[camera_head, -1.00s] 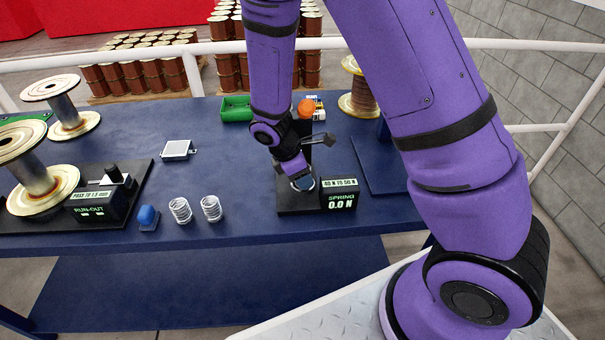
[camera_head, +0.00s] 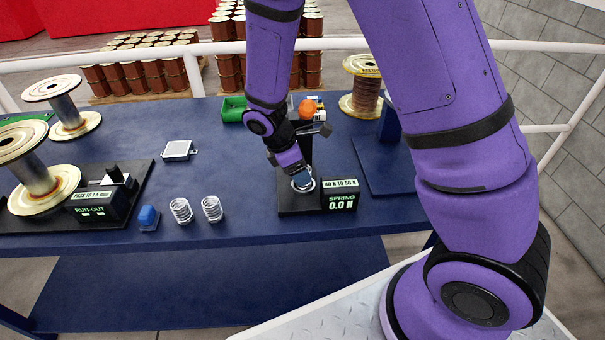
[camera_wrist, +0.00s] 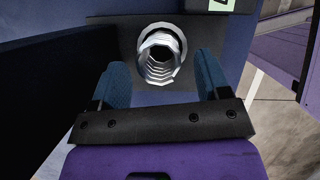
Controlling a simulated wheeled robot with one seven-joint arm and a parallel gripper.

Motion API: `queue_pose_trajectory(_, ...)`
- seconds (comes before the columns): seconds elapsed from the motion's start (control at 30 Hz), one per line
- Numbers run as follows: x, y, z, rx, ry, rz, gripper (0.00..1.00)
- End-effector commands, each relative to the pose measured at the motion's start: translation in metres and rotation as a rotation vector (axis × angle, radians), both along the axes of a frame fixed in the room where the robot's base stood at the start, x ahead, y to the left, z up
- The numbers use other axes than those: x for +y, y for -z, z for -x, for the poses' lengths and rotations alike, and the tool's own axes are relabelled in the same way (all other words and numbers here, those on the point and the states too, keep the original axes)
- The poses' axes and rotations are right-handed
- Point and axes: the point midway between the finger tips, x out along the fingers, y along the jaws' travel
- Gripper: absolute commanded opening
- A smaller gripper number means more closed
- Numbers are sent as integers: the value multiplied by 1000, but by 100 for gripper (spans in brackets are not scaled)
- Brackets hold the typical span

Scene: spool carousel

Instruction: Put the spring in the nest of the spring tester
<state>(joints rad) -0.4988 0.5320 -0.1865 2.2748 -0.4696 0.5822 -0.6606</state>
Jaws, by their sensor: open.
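The spring tester (camera_head: 312,203) is a dark plate with a display box that reads "40 N TO 50 N", "SPRING" and "0.0 N". A pale wire spring (camera_wrist: 160,62) stands on the tester's plate, with a light ring around its base that looks like the nest. The spring also shows partly in the head view (camera_head: 303,185), below my gripper. My gripper (camera_wrist: 163,68) is open, with one blue finger on each side of the spring and gaps between. Whether the spring is fully seated cannot be told.
Two more springs (camera_head: 181,210) (camera_head: 212,208) stand on the blue table left of the tester. A blue-capped block (camera_head: 148,217) and the run-out tester (camera_head: 100,202) are further left. An orange knob (camera_head: 307,109) and a green bin (camera_head: 233,108) are behind my gripper.

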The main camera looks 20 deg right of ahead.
Motion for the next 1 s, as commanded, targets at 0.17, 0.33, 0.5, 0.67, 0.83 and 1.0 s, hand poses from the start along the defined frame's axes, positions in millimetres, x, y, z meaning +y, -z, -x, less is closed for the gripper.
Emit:
queue_pose_trajectory(0.17, 40, 1, -7, -1, -4, -1, 70)
queue_pose_trajectory(0.33, 75, 2, -12, 0, -3, -2, 70)
queue_pose_trajectory(0.5, 101, 2, -16, 0, -2, -1, 70)
queue_pose_trajectory(0.67, 114, 2, -18, 0, -1, 0, 70)
queue_pose_trajectory(0.83, 118, 1, -19, 1, 1, 0, 70)
queue_pose_trajectory(1.0, 118, 1, -19, 0, 1, 0, 70)
